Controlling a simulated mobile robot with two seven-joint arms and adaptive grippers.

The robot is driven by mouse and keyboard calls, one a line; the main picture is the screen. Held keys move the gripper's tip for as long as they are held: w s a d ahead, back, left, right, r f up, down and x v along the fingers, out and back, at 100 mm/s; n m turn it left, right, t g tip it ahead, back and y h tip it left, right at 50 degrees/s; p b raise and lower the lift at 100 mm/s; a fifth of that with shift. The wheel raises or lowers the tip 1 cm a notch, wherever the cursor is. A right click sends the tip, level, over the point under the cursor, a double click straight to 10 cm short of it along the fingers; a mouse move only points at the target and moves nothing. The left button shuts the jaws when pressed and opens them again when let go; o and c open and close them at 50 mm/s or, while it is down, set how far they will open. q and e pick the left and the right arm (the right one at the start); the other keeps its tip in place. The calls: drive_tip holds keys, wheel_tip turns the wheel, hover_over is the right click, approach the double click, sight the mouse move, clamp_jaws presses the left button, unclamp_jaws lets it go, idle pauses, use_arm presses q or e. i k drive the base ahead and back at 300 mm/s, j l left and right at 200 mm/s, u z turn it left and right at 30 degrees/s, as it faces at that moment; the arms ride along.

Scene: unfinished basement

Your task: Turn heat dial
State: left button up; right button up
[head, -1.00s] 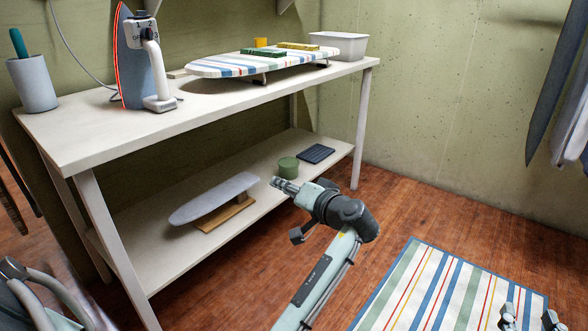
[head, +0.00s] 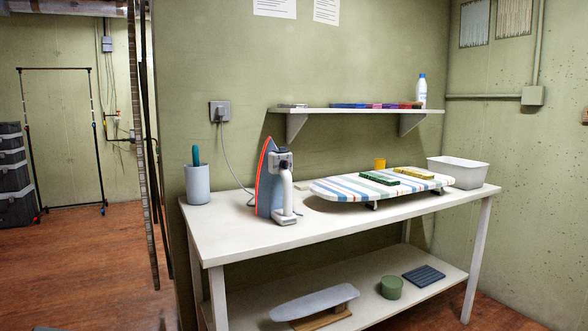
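An iron (head: 268,184) stands upright on its heel on the white table (head: 228,240), left of the middle. It has a blue body, a red-orange edge around its soleplate and a white handle. Its heat dial (head: 284,161) is a small dark and white part near the top; its markings are too small to read. A cord runs from the iron to a wall outlet (head: 220,111). Neither of my grippers is in the view.
A striped ironing board (head: 340,187) with a green and a yellow block stands right of the iron. A grey cup (head: 198,185) is at the left end, a white bin (head: 458,172) at the right. A wall shelf (head: 360,113) hangs above.

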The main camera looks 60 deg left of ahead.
sight(284, 164)
drive_tip(key=u, duration=0.4)
drive_tip(key=i+u, duration=0.1)
drive_tip(key=u, duration=1.2)
drive_tip(key=l+u, duration=0.15)
drive_tip(key=u, duration=0.25)
drive_tip(key=i+u, duration=0.1)
drive_tip(key=u, duration=0.35)
drive_tip(key=l+u, duration=0.6)
drive_tip(key=u, duration=0.15)
drive_tip(key=l+u, duration=0.65)
drive_tip(key=k+l+u, duration=0.2)
drive_tip(key=l, duration=0.2)
drive_tip(key=l+u, duration=0.25)
drive_tip(key=k+l, duration=0.2)
drive_tip(key=l, duration=0.15)
drive_tip(key=k+l+u, duration=0.1)
drive_tip(key=l, duration=0.3)
drive_tip(key=k+l+u, duration=0.1)
drive_tip(key=k+l, duration=0.15)
drive_tip(key=l, duration=0.05)
